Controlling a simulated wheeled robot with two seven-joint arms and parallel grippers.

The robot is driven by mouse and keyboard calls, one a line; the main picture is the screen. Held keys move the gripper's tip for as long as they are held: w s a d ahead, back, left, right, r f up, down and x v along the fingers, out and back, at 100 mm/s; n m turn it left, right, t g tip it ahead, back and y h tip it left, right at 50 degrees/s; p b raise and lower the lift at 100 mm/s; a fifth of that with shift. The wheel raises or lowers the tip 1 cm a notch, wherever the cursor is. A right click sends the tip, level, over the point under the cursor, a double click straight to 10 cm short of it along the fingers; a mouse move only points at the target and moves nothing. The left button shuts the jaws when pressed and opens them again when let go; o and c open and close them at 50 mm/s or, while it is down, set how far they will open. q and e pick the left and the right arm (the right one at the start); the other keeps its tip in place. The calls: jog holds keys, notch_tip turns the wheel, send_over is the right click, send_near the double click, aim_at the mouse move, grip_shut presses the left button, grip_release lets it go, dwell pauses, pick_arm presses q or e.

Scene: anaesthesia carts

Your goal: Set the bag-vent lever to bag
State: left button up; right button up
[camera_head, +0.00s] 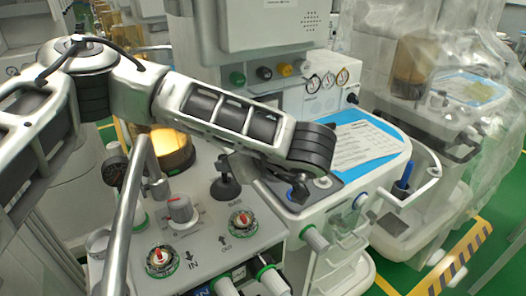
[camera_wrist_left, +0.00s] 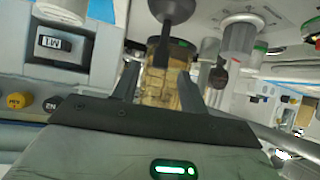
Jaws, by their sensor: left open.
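The bag-vent lever (camera_head: 224,184) is a black knob with a short stem on the machine's light panel in the head view, beside the printed word BAG. I cannot tell its setting. In the left wrist view a dark round part with a thin stem, which looks like the lever (camera_wrist_left: 174,10), shows at the top. The stem reaches down toward the space between my finger tips. My left gripper (camera_wrist_left: 157,80) is open, with one finger on each side and nothing visibly held. In the head view my left arm crosses above the panel and its fingers are not clear. My right gripper is not in view.
A grey dial (camera_head: 180,207) and two red-centred valves (camera_head: 161,261) (camera_head: 243,222) stand near the lever. An amber canister (camera_head: 172,150) is behind. A metal tube (camera_head: 125,220) rises at left. A blue-edged sheet (camera_head: 355,145) lies on the top at right.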

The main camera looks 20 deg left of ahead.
pick_arm(q)
jog(key=v, duration=1)
jog(key=shift+d+r, duration=0.2)
jog(key=shift+d, duration=0.15)
jog(key=shift+s, duration=0.1)
